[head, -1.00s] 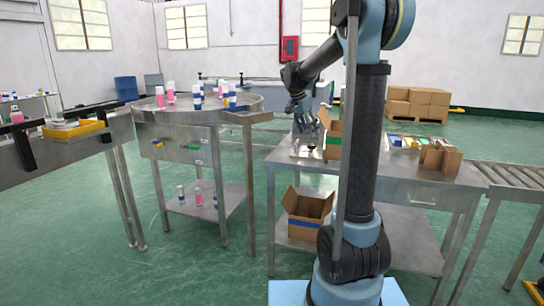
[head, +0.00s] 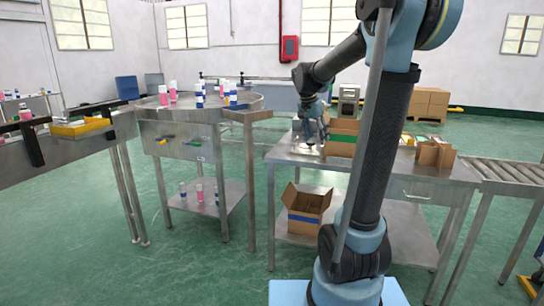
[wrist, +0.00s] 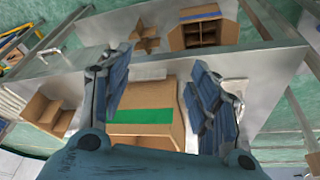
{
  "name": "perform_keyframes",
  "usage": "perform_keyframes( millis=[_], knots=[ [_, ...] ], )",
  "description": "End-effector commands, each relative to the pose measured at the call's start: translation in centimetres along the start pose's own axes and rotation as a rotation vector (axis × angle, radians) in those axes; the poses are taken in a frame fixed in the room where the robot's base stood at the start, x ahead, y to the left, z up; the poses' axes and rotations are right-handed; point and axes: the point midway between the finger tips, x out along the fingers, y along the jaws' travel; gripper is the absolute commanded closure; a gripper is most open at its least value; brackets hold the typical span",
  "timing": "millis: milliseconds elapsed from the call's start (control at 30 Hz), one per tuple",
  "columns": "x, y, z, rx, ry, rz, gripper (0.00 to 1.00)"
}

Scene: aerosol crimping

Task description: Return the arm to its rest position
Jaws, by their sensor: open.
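My gripper (head: 311,130) hangs over the left part of the steel worktable (head: 285,154) in the head view, fingers pointing down. In the wrist view my gripper (wrist: 157,62) has its two blue fingers spread wide with nothing held between them. A cardboard carton with a green band (head: 341,139) stands on the worktable just right of my gripper. It also shows in the wrist view (wrist: 145,128), seen between and below the fingers. Whether a finger touches it cannot be told. My arm leans up and to the right, with the forearm reaching left.
An open carton (head: 306,206) sits on the worktable's lower shelf. A small open box (head: 436,154) stands at the table's right, beside a roller conveyor (head: 510,171). A round steel table (head: 240,117) with several spray cans stands left. Green floor lies between the tables.

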Motion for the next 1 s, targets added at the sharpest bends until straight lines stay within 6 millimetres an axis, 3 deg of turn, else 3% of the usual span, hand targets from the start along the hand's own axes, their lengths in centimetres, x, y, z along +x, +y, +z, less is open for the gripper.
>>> perform_keyframes(
  millis=[100,467,1000],
  knots=[
    [0.1,3.1,2.2,-0.066,-0.019,-0.013,0.44],
    [1.7,11.3,9.7,-0.289,-0.069,-0.069,0.44],
    [7.5,20.6,22.0,-0.617,-0.107,-0.182,0.44]
  ],
)
